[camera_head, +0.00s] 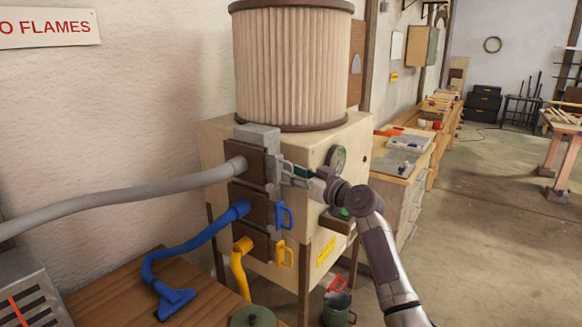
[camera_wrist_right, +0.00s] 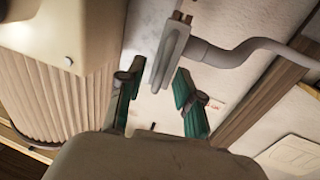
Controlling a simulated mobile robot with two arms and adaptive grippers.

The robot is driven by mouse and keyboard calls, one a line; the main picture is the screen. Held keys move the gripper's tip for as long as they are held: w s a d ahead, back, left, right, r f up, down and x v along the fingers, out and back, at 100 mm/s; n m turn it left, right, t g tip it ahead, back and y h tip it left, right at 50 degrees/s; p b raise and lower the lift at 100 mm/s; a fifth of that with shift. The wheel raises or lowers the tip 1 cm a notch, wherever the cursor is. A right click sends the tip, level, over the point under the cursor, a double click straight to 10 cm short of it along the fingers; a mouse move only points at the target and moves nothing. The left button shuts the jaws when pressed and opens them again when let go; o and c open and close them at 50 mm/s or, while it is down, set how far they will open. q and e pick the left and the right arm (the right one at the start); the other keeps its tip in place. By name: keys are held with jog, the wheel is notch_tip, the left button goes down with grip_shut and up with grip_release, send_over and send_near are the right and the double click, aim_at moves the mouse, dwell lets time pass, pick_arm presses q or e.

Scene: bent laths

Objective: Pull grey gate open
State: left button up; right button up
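The grey gate's handle (camera_head: 284,168) sticks out to the right of the topmost brown gate plate (camera_head: 250,165) on the wooden cabinet, where the grey hose (camera_head: 130,194) joins. My right gripper (camera_head: 298,172) is at this handle, its arm coming from the lower right. In the right wrist view, the grey handle (camera_wrist_right: 170,52) lies between the two teal fingertips (camera_wrist_right: 160,72) of my right gripper. The fingers are spread, with a gap visible on both sides of the handle. My left gripper is not in view.
The blue handle (camera_head: 285,216) and yellow handle (camera_head: 285,253) sit below the grey one. A pleated filter drum (camera_head: 292,65) stands on the cabinet (camera_head: 305,150). The floor (camera_head: 480,220) at right is open.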

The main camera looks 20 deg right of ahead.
jog(key=shift+x, duration=0.85)
grip_shut()
